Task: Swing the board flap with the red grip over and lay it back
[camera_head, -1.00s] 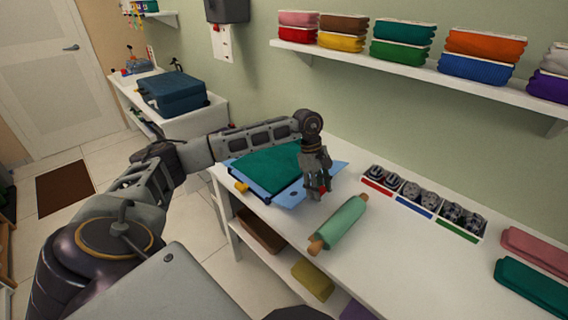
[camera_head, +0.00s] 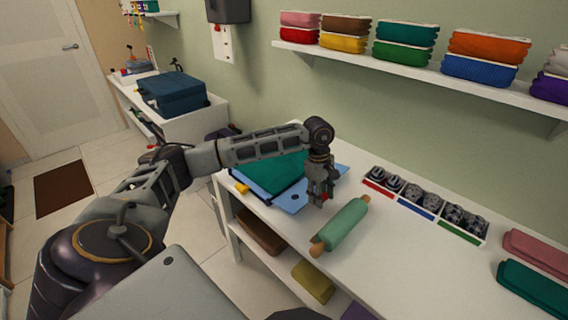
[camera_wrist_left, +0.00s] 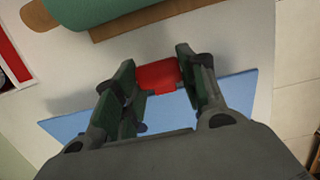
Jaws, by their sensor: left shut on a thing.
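My left gripper (camera_head: 321,197) is over the flap's right side and is shut on the red grip. The blue flap (camera_wrist_left: 232,92) also shows below the fingers there. The arm and gripper hide part of the flap, and I cannot tell whether it is slightly raised. My right gripper is out of view.
A green rolling pin (camera_head: 343,227) lies just right of the gripper. Beyond it is a divided tray (camera_head: 425,203) of dark rolled items. Folded cloths (camera_head: 530,285) lie at the far right. A yellow grip (camera_head: 242,188) sits at the board's left edge.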

